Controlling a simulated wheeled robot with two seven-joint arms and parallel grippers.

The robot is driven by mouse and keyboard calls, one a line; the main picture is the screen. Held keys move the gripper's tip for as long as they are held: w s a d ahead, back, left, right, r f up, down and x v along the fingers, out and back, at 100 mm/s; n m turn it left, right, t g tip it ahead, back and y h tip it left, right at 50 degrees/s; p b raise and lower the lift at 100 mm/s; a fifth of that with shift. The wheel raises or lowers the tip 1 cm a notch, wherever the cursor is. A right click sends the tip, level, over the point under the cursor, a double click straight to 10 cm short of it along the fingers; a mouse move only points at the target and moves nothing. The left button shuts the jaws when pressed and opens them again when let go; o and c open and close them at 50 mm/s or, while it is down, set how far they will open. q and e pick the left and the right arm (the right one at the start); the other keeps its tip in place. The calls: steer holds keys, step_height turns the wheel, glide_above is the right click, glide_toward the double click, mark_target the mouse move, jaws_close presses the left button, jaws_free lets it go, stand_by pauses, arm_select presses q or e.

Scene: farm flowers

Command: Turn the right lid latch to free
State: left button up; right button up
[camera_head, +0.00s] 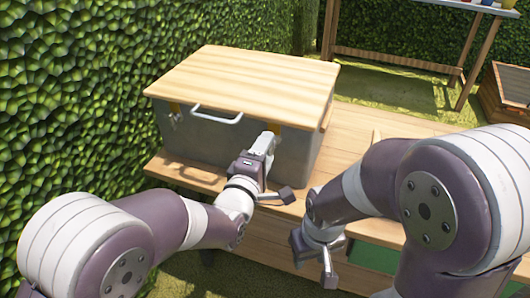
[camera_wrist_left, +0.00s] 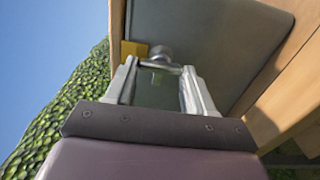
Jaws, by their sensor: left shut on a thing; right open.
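A grey box (camera_head: 215,146) with a pale wooden lid (camera_head: 245,82) stands on the wooden bench. My left gripper (camera_head: 268,138) is at the right part of the box's front, just below the lid's edge. In the left wrist view its fingers (camera_wrist_left: 159,70) are shut on the right lid latch (camera_wrist_left: 160,52), a grey metal piece beside a yellow plate (camera_wrist_left: 133,48). The fingers partly hide the latch. My right gripper (camera_head: 314,264) is open and empty, low in front of the bench.
A light handle (camera_head: 215,117) is on the box front between the latches. The bench (camera_head: 345,137) has free room right of the box. A green hedge (camera_head: 75,90) stands close on the left. A table (camera_head: 400,62) and a wooden planter (camera_head: 506,92) are at the back right.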

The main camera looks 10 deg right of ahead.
arm_select(q)
steer(key=shift+f, duration=0.1)
steer(key=o, duration=1)
steer(key=shift+o, duration=0.2)
steer(key=p+v, duration=0.2)
steer(key=v, duration=1)
steer(key=shift+s+a+p, duration=0.25)
steer(key=shift+s+p, duration=0.05)
steer(key=shift+p, duration=0.1)
